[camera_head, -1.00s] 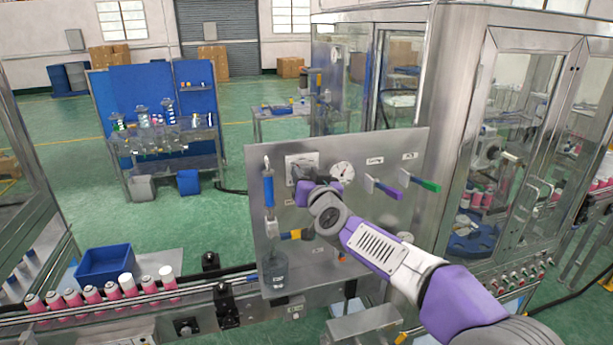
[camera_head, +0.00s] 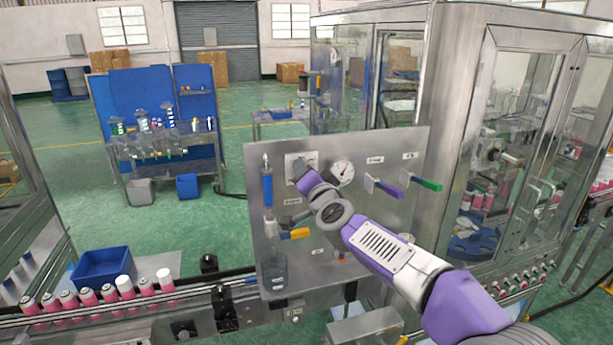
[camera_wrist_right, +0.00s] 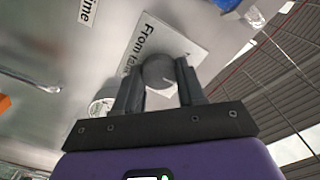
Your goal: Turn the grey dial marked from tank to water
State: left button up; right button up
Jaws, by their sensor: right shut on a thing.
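The grey dial (camera_wrist_right: 158,72) sits on a white plate (camera_wrist_right: 135,55) whose readable lettering begins "From tank"; the rest is hidden. My right gripper (camera_wrist_right: 160,88) is shut on the dial, with one dark finger on each side of it in the right wrist view. In the head view the white plate (camera_head: 293,163) shows at the upper left of the metal panel (camera_head: 350,230), and my right gripper (camera_head: 308,180) covers the dial there. My left gripper is not in view.
A round gauge (camera_head: 343,173) is just right of my gripper. Purple (camera_head: 388,189) and green (camera_head: 425,183) handles stick out further right. A blue-handled valve (camera_head: 267,190) and an orange handle (camera_head: 297,233) are on the left. Pink cans (camera_head: 88,296) line the conveyor.

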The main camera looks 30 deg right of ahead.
dwell(0.3)
jog(key=o, duration=1.1)
jog(key=shift+c, duration=0.2)
jog(key=shift+s, duration=0.15)
jog(key=v, duration=0.7)
jog(key=shift+s, duration=0.2)
